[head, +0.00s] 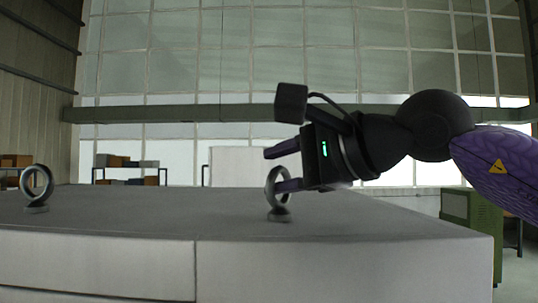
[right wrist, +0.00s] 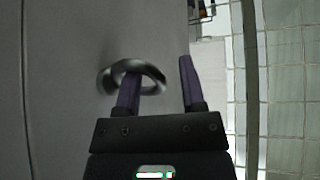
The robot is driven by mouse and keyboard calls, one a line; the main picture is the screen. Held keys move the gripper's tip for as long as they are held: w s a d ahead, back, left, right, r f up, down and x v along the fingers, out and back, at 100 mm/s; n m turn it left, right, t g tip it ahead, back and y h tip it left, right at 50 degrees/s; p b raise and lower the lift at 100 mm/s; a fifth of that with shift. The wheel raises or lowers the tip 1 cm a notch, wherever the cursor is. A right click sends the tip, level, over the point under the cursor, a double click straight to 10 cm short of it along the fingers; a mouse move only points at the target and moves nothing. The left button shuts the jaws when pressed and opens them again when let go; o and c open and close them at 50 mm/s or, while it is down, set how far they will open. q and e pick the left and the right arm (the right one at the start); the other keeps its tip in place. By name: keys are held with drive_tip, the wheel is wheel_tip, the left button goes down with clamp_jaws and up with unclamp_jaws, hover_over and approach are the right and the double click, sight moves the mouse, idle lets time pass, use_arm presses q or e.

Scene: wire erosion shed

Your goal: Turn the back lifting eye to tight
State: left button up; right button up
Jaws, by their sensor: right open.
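Two grey metal lifting eyes stand upright on round collars on a large pale block (head: 120,215). One lifting eye (head: 38,183) is at the far left of the head view. The other lifting eye (head: 279,205) is near the middle, and its ring (right wrist: 157,75) shows in the right wrist view. I cannot tell for sure which is the back one. My right gripper (head: 268,170) is open at the middle eye; its fingers (right wrist: 158,66) are apart. One finger overlaps the ring opening; the other is outside, clear of the ring. Contact is unclear. My left gripper is out of view.
The block's top is clear between the two eyes, and its edge runs beyond the right one. Shelves with brown boxes (head: 130,163) stand behind. A green cabinet (head: 460,215) stands at the right. A large window fills the back wall.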

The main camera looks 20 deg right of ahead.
drive_tip(key=shift+w+a+f, duration=0.15)
drive_tip(key=shift+w, duration=0.4)
drive_tip(key=shift+w+a+f, duration=0.1)
drive_tip(key=shift+w, duration=0.4)
drive_tip(key=shift+a, duration=0.1)
drive_tip(key=shift+s+a, duration=0.1)
drive_tip(key=shift+s, duration=0.1)
drive_tip(key=shift+c, duration=0.2)
drive_tip(key=shift+w, duration=0.1)
clamp_jaws()
